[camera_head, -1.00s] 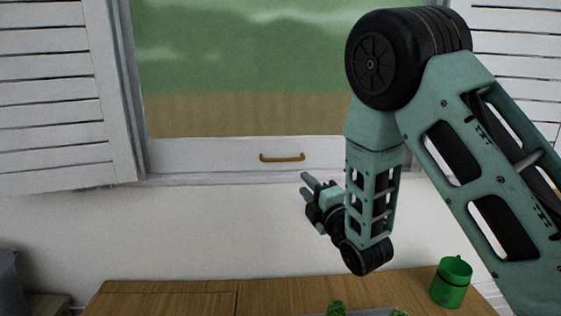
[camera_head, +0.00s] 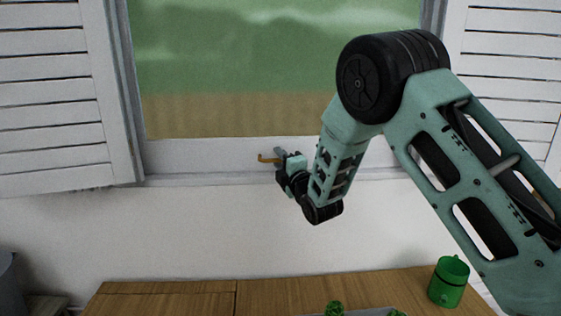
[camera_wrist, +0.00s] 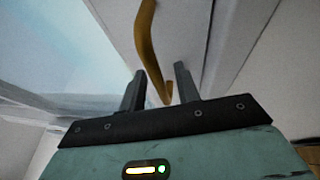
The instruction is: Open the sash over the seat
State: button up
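The window sash (camera_head: 200,154) has a white bottom rail resting at the sill, with green and tan scenery through its glass. A brass-coloured bar handle (camera_head: 266,158) is fixed to the rail. My gripper (camera_head: 279,152) is at the handle and hides its right part in the head view. In the wrist view the handle (camera_wrist: 150,45) runs down from the top, and its lower end lies between the two fingers of my gripper (camera_wrist: 158,85). The fingers are apart, with gaps visible beside the handle. Contact with the handle cannot be made out.
White louvred shutters stand at the left (camera_head: 60,100) and right (camera_head: 505,90) of the window. Below is a wooden seat top (camera_head: 165,302) with a green mug (camera_head: 449,282) at its right and a grey tray (camera_head: 375,312) holding green items at the front edge. The wall between is bare.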

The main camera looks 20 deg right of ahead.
grip_shut()
jog(key=p, duration=0.6)
send_near(273, 90)
jog(key=x, duration=0.5)
jog(key=shift+w+r, duration=0.15)
grip_release()
jog(key=b+v, duration=0.1)
jog(key=v, duration=1.6)
jog(key=shift+s+b, duration=0.2)
jog(key=shift+b, duration=0.15)
jog(key=shift+a, duration=0.1)
